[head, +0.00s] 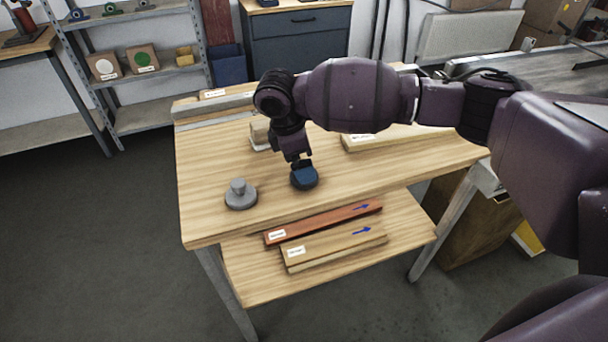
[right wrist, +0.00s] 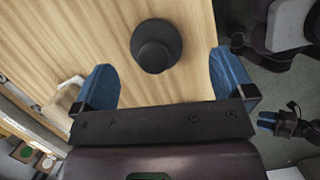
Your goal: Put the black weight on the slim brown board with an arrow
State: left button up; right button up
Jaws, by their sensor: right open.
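A round weight with a knob (head: 240,195) stands upright on the tabletop near its front left. It looks grey in the head view and near black in the right wrist view (right wrist: 156,46). My right gripper (head: 304,177), with blue fingers, is low over the table just right of the weight, apart from it. In the right wrist view its fingers (right wrist: 161,82) are spread and empty, with the weight beyond them. A slim red-brown board with a blue arrow (head: 325,222) lies on the lower shelf. My left gripper (right wrist: 267,122) shows small at the right wrist view's edge.
A thicker tan board with a blue arrow (head: 340,247) lies in front of the red-brown one. A small pale block (head: 260,134) and a long pale board (head: 398,137) are farther back on the tabletop (head: 215,165). The tabletop's front edge overhangs the shelf's rear.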

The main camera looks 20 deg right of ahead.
jog(key=shift+w+b+x, duration=0.2)
jog(key=shift+x, duration=1.1)
jog(key=shift+w+b+x, duration=0.2)
jog(key=shift+w+x, duration=0.05)
jog(key=shift+x, duration=1.05)
jog(key=shift+a, duration=0.1)
jog(key=shift+c, duration=0.3)
jog(key=shift+r, duration=0.1)
jog(key=c, duration=1.3)
